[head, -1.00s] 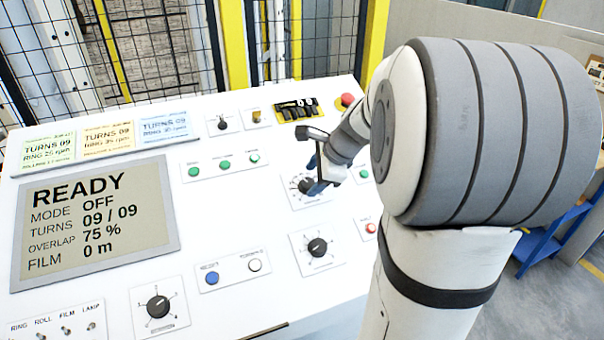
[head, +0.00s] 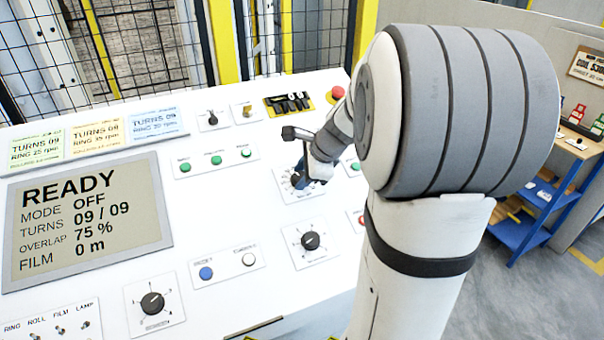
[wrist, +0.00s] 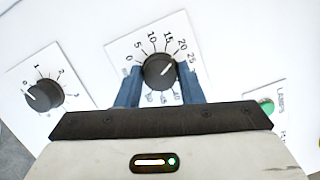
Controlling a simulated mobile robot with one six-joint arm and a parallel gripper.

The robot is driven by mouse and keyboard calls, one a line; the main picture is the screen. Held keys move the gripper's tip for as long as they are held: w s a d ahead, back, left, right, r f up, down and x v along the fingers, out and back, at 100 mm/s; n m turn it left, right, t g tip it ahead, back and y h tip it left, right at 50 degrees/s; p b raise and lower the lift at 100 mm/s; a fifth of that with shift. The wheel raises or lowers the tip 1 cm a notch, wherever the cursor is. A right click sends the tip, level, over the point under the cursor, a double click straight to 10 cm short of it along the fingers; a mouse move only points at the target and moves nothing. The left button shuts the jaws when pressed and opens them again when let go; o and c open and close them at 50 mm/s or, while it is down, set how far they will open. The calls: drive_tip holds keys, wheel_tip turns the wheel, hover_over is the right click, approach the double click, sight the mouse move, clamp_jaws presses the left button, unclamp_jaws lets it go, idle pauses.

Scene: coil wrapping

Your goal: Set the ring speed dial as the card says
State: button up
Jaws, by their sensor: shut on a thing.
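The ring speed dial (wrist: 157,68) is a black round knob on a white plate with a printed scale; 0, 5, 10, 15, 20 and 25 can be read. Its white pointer mark leans to the upper right, roughly toward 15 to 20. My gripper (wrist: 161,74) has its blue fingers on both sides of the knob, shut on it. In the head view my gripper (head: 303,172) partly covers the dial. Green, yellow (head: 96,138) and blue (head: 155,124) cards stand above the display; each shows TURNS 09 and a ring rpm, with blurred digits.
The display (head: 88,220) reads READY, mode OFF, turns 09 / 09. Other black knobs (head: 310,240) (head: 152,303) and several buttons (head: 206,273) sit around the dial. A red button (head: 338,92) is at the panel's back edge. Fencing stands behind.

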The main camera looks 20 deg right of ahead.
drive_tip(key=m+p, duration=0.1)
drive_tip(key=m, duration=0.2)
drive_tip(key=shift+s+r+t, duration=0.1)
drive_tip(key=shift+t, duration=0.2)
drive_tip(key=m, duration=0.2)
drive_tip(key=shift+m+h, duration=0.3)
drive_tip(key=shift+h, duration=0.1)
drive_tip(key=o, duration=0.9)
drive_tip(key=shift+o, duration=0.2)
drive_tip(key=v, duration=0.7)
drive_tip(key=shift+s, duration=0.3)
